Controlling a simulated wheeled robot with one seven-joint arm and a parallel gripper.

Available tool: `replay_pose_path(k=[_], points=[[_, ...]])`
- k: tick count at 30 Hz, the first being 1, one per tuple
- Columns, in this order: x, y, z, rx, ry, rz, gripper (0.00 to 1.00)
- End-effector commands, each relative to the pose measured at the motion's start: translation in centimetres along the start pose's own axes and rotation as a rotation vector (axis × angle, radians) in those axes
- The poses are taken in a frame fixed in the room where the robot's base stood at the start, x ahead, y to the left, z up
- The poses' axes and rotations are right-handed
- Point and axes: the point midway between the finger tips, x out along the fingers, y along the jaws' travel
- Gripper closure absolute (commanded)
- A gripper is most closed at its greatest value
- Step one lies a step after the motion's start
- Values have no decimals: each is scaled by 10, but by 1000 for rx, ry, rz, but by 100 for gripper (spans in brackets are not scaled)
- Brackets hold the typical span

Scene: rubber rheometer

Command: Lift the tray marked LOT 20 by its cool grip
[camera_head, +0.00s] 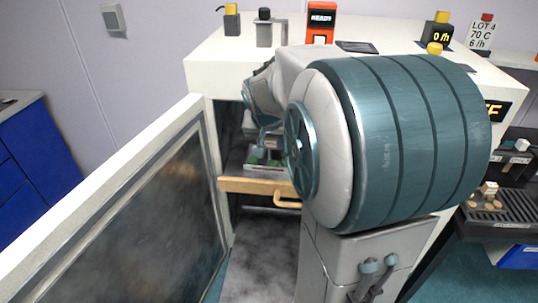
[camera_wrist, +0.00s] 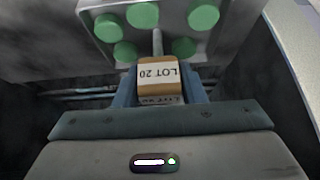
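In the wrist view, the LOT 20 grip (camera_wrist: 158,76) is a tan block with a white label at the near end of a grey tray (camera_wrist: 206,48). A thin stem joins the block to the tray, which carries several green discs. My gripper (camera_wrist: 160,90) has a blue finger on each side of the block, with no clear gap, so it looks shut on it. In the head view, a tray with green pieces (camera_head: 262,162) shows inside the open cabinet. My arm hides much of the opening and most of my gripper there.
The glazed cabinet door (camera_head: 140,215) stands open at left. A tan bar with a handle (camera_head: 245,186) crosses the opening below the tray. Dark cabinet walls lie close around my gripper. An orange READY device (camera_head: 320,22) stands on top. A black rack (camera_head: 505,200) is at right.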

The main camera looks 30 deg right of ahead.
Motion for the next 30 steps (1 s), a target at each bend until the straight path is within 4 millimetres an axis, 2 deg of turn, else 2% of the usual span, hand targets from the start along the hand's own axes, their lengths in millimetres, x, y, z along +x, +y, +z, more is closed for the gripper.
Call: replay_pose_path(k=[1,3,14,24,30], points=[[0,0,0,0,0,0,78],[0,0,0,0,0,0,96],[-2,0,-1,0,1,-1,96],[-17,0,-10,0,3,-2,96],[-15,12,-7,4,2,2,96]])
